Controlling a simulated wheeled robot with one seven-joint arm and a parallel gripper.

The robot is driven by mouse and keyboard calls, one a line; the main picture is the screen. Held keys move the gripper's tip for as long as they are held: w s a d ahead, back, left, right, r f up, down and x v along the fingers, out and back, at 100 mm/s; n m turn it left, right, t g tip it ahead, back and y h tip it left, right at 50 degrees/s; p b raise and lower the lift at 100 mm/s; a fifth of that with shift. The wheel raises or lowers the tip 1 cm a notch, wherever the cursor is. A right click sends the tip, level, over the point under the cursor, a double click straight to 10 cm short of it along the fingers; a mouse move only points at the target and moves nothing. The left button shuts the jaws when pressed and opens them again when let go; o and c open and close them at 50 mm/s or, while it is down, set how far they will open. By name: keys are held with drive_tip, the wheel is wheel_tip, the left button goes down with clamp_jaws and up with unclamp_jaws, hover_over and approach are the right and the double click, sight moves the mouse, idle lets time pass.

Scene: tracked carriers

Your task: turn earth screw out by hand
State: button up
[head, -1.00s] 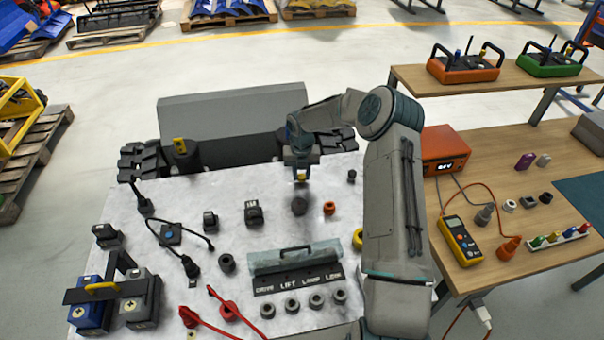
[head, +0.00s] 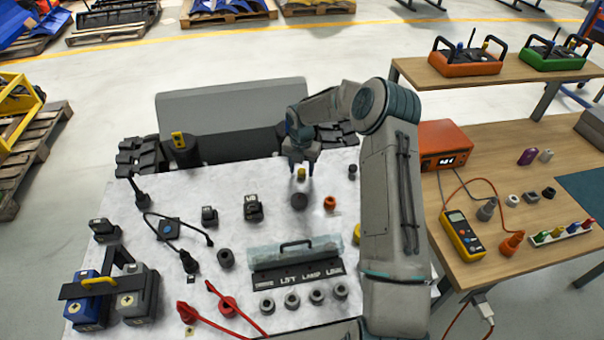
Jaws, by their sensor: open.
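A small yellow-topped piece (head: 301,174), which looks like the earth screw, stands at the far edge of the pale plate (head: 235,185). It is small in the head view, so its thread and seating cannot be made out. My gripper (head: 301,170) points down over it. The fingers are apart, one on each side of the yellow piece, and I cannot tell whether either touches it. A dark round cap (head: 299,201) sits on the plate just nearer than the gripper.
An orange ring piece (head: 330,203) and a small dark knob (head: 352,174) stand to the right. A clear-covered label block (head: 295,262) lies nearer. Blue and grey batteries (head: 138,302) stand front left. A wooden bench (head: 480,180) with a meter (head: 462,234) is at right.

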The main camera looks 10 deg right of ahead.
drive_tip(key=m+b, duration=0.1)
drive_tip(key=m, duration=0.3)
drive_tip(key=shift+m, duration=0.4)
drive_tip(key=shift+f+m+b, duration=0.15)
drive_tip(key=shift+m+b, duration=0.5)
drive_tip(key=shift+m, duration=0.35)
drive_tip(key=m+b, duration=0.2)
drive_tip(key=m, duration=0.4)
drive_tip(key=shift+m, duration=0.9)
drive_tip(key=m+b, duration=0.1)
drive_tip(key=m, duration=0.2)
drive_tip(key=shift+m, duration=0.3)
drive_tip(key=m+b, duration=0.1)
drive_tip(key=m, duration=0.5)
drive_tip(key=shift+r, duration=0.2)
drive_tip(key=shift+c, duration=0.4)
